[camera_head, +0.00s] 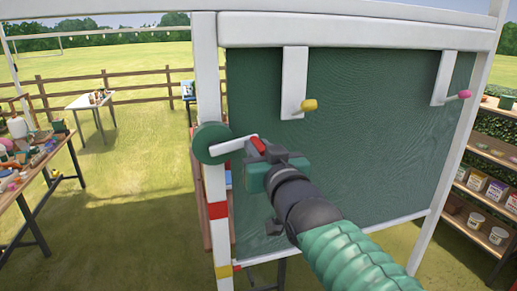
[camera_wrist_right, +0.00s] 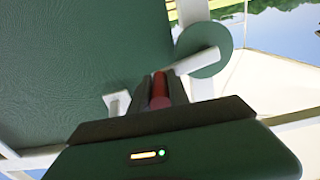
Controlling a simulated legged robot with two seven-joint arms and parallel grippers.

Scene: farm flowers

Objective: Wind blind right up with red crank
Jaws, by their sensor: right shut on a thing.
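The green blind (camera_head: 345,130) hangs down in a white frame, its white bottom bar low in the head view. A green disc (camera_head: 211,142) with a white crank arm (camera_head: 230,146) is on the left post. The red crank handle (camera_head: 257,145) sits at the arm's end, to the right of the disc. My right gripper (camera_head: 263,152) is shut on the red handle, which also shows between the fingers in the right wrist view (camera_wrist_right: 160,92). The blind also fills the left of that view (camera_wrist_right: 80,60). My left gripper is not in view.
Two white brackets with a yellow knob (camera_head: 309,105) and a pink knob (camera_head: 464,94) hang in front of the blind. The left post (camera_head: 208,80) has red and yellow bands lower down. Cluttered tables stand at left; shelves (camera_head: 490,150) stand at right.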

